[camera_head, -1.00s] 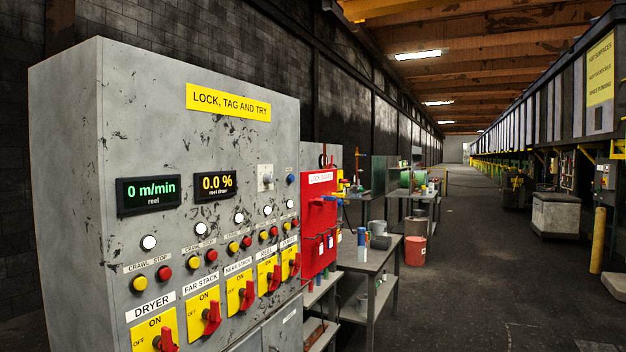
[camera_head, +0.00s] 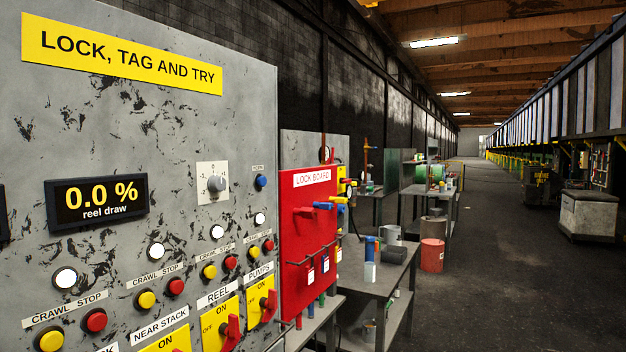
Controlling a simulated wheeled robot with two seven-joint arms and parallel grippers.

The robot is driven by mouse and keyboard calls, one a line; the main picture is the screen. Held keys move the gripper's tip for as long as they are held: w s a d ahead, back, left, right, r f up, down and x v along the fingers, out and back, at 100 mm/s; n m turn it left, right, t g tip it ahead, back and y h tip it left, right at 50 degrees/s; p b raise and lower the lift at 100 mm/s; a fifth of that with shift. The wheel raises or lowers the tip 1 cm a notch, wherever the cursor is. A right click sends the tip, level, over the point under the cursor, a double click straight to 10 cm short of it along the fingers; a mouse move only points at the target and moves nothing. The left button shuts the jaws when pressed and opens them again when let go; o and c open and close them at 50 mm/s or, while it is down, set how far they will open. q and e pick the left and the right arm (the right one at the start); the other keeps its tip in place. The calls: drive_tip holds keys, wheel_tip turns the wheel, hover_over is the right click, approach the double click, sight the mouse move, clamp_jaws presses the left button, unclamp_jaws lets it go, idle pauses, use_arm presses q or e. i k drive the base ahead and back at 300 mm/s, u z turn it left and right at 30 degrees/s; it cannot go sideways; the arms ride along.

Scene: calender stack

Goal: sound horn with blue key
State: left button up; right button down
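A small blue button (camera_head: 261,182) sits on the grey control cabinet (camera_head: 120,130), near its right edge, under a small label that seems to read HORN. A grey rotary knob (camera_head: 216,183) on a white plate is just left of it. A red lock board (camera_head: 308,230) stands right of the cabinet, with blue and yellow items (camera_head: 325,205) on its upper pegs and tags hanging lower down. I cannot tell which of these is a key. Neither of my grippers shows in this view.
Red and yellow buttons and red-handled switches (camera_head: 268,304) line the cabinet's lower part. A grey table (camera_head: 372,280) with small cylinders stands beyond the lock board, and a red bucket (camera_head: 432,254) is past it. The aisle floor (camera_head: 500,270) on the right is open.

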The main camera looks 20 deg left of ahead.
sight(261, 181)
drive_tip(key=u, duration=0.6)
drive_tip(key=i, duration=1.05)
drive_tip(key=u, duration=1.3)
drive_tip(key=i, duration=0.25)
drive_tip(key=u, duration=0.2)
